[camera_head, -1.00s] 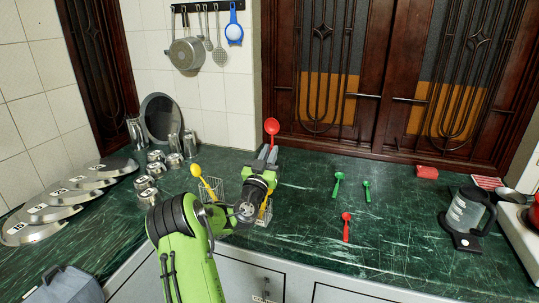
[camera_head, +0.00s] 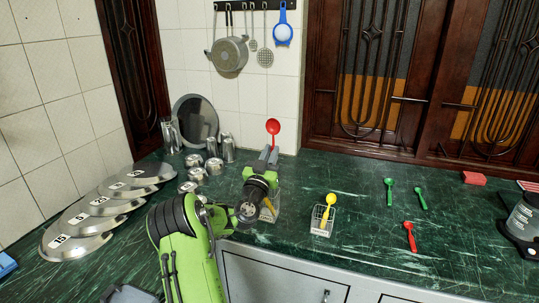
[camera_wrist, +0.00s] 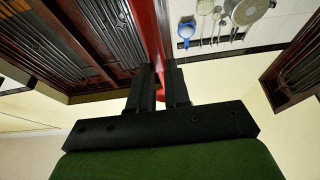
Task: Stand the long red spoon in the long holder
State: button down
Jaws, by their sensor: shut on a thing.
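My gripper (camera_head: 269,154) is shut on the long red spoon (camera_head: 273,127), whose round bowl points up above the fingers. In the wrist view the red handle (camera_wrist: 150,40) runs between the two dark fingers. One small clear holder (camera_head: 322,228) stands on the counter right of my arm with a yellow spoon (camera_head: 328,202) upright in it. A second holder (camera_head: 277,206) is mostly hidden behind my wrist, with a yellow piece (camera_head: 268,206) showing at it. I cannot tell which holder is the long one. The spoon is apart from both.
A short red spoon (camera_head: 410,236) and two green spoons (camera_head: 390,192) lie on the dark green counter (camera_head: 350,250) at right. A blender (camera_head: 522,218) is at the right edge. The middle right has free room.

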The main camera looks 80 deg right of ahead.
jog(key=shift+w+f+b, duration=0.1)
jog(key=shift+f+b, duration=0.15)
jog(key=shift+b, duration=0.3)
notch_tip(320, 180, down, 12)
jog(key=b, duration=0.7)
jog(key=shift+r, duration=0.25)
jog(key=shift+a, duration=0.1)
jog(key=c, duration=1)
grip_release()
